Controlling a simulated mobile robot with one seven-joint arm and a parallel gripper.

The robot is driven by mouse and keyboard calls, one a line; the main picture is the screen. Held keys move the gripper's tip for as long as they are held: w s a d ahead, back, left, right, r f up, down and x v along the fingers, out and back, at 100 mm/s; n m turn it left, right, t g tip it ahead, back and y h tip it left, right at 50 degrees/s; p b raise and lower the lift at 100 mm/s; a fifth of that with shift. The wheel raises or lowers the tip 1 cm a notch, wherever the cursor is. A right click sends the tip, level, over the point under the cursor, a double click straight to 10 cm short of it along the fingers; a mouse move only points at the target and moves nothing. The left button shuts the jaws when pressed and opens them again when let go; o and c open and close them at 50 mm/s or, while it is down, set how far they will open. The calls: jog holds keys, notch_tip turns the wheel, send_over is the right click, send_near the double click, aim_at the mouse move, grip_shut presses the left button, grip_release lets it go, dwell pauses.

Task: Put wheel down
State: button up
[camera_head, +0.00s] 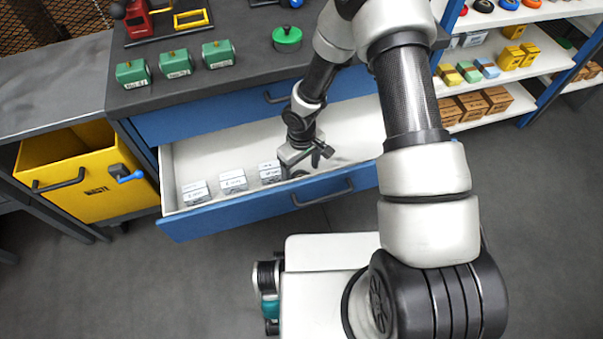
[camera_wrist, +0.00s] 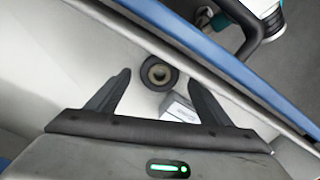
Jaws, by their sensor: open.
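My gripper is open and points down into the drawer. In the head view my gripper (camera_head: 303,158) is over the middle of the drawer, and I cannot clearly make out the wheel there. A pale labelled block (camera_wrist: 181,110) is just beside the wheel.
The white-lined drawer (camera_head: 200,155) stands open with a blue front (camera_head: 235,214). Pale blocks (camera_head: 232,181) stand in a row left of my gripper. Green boxes (camera_head: 176,64) stand on the counter above. A yellow waste bin (camera_head: 85,187) is at left, shelves at right.

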jog(key=d+r+m+t+h+p, duration=0.1)
jog(key=d+r, duration=0.2)
jog(key=r, duration=0.8)
jog(key=s+d+r+m+t, duration=0.1)
jog(key=d+r, duration=0.3)
jog(key=r, duration=0.7)
jog(key=d+r+m+t+h+p, duration=0.1)
jog(key=d+r, duration=0.2)
jog(key=r, duration=0.9)
jog(key=s+d+r+m+t+y, duration=0.2)
jog(key=s+r+m, duration=0.2)
jog(key=s+r, duration=0.9)
jog(key=shift+s+d+r+m+t, duration=0.3)
jog(key=shift+s+r, duration=0.1)
jog(key=shift+s, duration=0.9)
